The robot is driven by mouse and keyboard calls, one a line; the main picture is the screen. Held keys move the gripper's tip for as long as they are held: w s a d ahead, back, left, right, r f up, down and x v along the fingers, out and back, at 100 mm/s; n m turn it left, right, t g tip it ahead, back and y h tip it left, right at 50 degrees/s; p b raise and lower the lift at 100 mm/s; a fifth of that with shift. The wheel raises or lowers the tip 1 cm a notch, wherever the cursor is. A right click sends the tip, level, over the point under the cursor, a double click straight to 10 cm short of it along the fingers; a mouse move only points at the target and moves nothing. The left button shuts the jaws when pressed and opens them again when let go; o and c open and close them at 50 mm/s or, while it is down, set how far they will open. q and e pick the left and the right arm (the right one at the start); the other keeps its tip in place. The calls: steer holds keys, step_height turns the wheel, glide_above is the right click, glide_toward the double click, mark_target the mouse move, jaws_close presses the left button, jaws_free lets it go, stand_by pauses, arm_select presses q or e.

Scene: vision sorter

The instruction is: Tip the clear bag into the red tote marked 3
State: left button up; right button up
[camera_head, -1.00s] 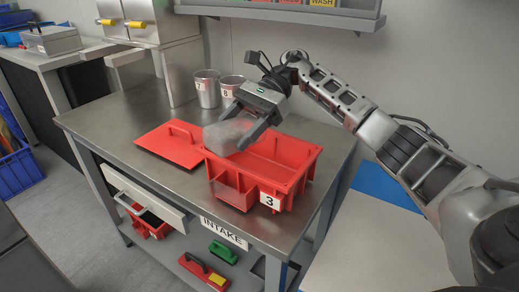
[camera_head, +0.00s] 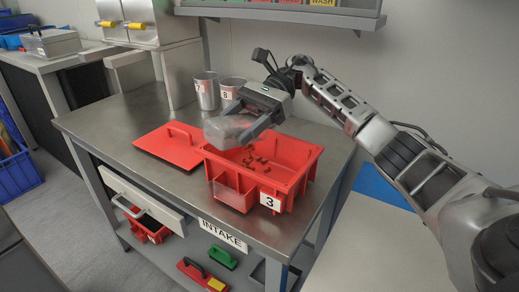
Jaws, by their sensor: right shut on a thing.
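The red tote marked 3 (camera_head: 293,178) stands open on the steel table. Several small dark reddish pieces (camera_head: 258,165) lie on its floor. My right gripper (camera_head: 243,124) is above the tote's back left part, shut on the clear bag (camera_head: 222,131). The bag is tilted and hangs over the tote's left back rim. It looks mostly see-through; whether anything is left inside cannot be told. My left gripper is not in view.
A red lid (camera_head: 170,145) with a handle lies left of the tote. A shelf (camera_head: 290,18) hangs above.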

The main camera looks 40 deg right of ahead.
arm_select(q)
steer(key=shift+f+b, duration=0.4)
steer(key=shift+b, duration=0.1)
arm_select(e)
steer(key=shift+d+r+y, duration=0.15)
steer(key=shift+y, duration=0.25)
arm_select(q)
steer(key=shift+b, duration=0.5)
arm_select(e)
steer(key=shift+d+r+y, duration=0.1)
steer(key=shift+d+y, duration=0.05)
steer(key=shift+y, duration=0.25)
arm_select(q)
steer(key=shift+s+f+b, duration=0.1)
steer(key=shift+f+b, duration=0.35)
steer(key=shift+b, duration=0.1)
arm_select(e)
steer(key=shift+d+r+y, duration=0.1)
steer(key=shift+d+y, duration=0.1)
steer(key=shift+y, duration=0.1)
arm_select(q)
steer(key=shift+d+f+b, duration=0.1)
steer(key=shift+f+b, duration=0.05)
steer(key=shift+b, duration=0.4)
arm_select(e)
steer(key=shift+w+d+r+y, duration=0.1)
steer(key=shift+d+y, duration=0.1)
steer(key=shift+y, duration=0.2)
